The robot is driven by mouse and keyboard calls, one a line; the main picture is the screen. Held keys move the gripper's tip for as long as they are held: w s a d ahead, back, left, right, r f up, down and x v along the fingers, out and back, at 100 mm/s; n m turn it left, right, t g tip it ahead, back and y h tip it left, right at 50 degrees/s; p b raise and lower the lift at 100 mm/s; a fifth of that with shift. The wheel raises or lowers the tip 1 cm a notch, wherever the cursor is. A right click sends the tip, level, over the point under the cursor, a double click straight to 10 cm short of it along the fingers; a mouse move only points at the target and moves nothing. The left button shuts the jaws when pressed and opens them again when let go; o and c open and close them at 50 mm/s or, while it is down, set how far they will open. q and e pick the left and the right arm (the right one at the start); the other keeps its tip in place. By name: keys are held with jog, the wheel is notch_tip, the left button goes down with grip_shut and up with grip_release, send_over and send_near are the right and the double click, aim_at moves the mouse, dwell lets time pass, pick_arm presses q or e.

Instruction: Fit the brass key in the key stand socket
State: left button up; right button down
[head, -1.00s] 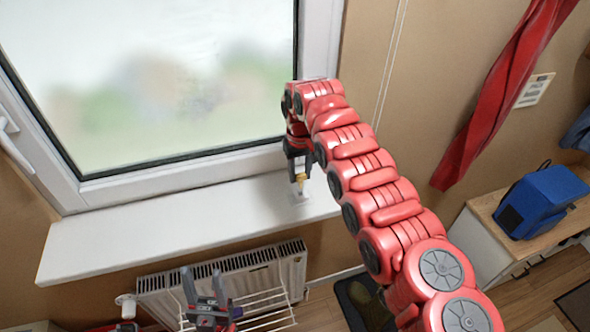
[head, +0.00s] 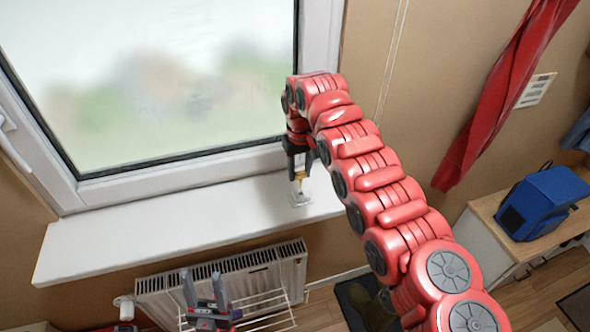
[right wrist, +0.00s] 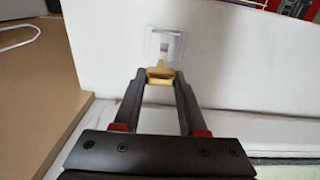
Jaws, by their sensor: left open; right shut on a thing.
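My right gripper (head: 297,168) is shut on the brass key (right wrist: 160,75) above the white windowsill. In the head view the stand (head: 301,203) lies just below the key, near the sill's right end. I cannot tell whether the key touches the socket. My left gripper (head: 203,280) is open and empty, low in front of the radiator.
The windowsill (head: 150,235) is otherwise bare, with the window behind it. Below it are a radiator (head: 270,262) and a white wire rack (head: 268,303). A blue box (head: 541,203) stands on a cabinet at the right; a red cloth (head: 500,100) hangs on the wall.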

jog(key=shift+s+a+b, duration=0.35)
jog(key=shift+a+b, duration=0.05)
jog(key=shift+b, duration=0.15)
jog(key=shift+s+a+b, duration=0.2)
jog(key=shift+s+b, duration=0.15)
jog(key=shift+b, duration=0.35)
jog(key=shift+s+d+b, duration=0.2)
jog(key=shift+s+b, duration=0.2)
jog(key=shift+b, duration=0.55)
jog(key=shift+s+d+f+b, duration=0.15)
jog(key=shift+s+d+b, duration=0.25)
jog(key=shift+b, duration=0.35)
jog(key=shift+w+a+p, duration=0.1)
jog(key=shift+w+p, duration=0.25)
jog(key=shift+p, duration=0.6)
jog(key=shift+w+d+p, duration=0.3)
jog(key=shift+p, duration=0.35)
jog(key=shift+f, duration=0.15)
